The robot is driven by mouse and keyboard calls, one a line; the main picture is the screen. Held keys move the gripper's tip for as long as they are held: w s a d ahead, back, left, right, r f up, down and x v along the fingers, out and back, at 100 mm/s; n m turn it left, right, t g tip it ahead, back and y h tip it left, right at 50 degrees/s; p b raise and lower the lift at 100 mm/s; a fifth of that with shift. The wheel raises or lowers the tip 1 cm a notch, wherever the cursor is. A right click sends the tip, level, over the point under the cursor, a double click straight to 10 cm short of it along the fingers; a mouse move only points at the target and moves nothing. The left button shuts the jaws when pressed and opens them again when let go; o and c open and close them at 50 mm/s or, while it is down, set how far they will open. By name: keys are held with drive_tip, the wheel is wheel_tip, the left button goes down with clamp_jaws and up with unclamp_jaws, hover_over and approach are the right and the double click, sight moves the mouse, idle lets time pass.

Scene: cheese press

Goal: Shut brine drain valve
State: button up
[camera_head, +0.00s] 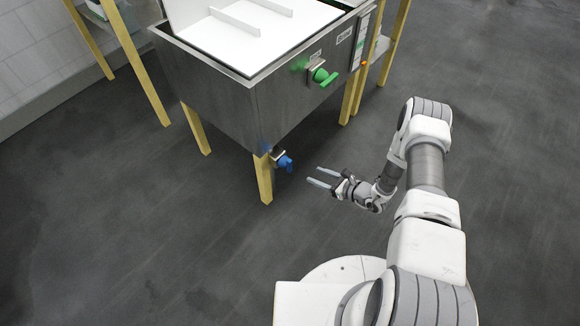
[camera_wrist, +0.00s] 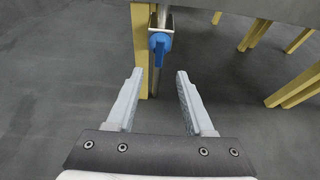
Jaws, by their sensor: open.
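A blue valve handle (camera_head: 285,162) sits low at the near corner of the metal vat (camera_head: 210,78), beside a wooden leg. In the wrist view the blue handle (camera_wrist: 160,42) is on a vertical metal pipe, ahead of my gripper and between the lines of its fingers. My gripper (camera_head: 314,176) is open and empty, a short way to the right of the blue handle and apart from it. Its two grey fingers (camera_wrist: 157,75) point towards the handle.
Wooden legs (camera_head: 262,180) hold the vat up, one right next to the blue handle. A panel with a small orange light (camera_head: 363,63) is at the vat's right end. White boards (camera_head: 235,20) lie in the vat. The dark floor (camera_head: 150,240) is clear in front.

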sight(291, 166)
drive_tip(key=b+x, duration=0.4)
drive_tip(key=x, duration=1)
drive_tip(key=shift+f, duration=0.1)
clamp_jaws()
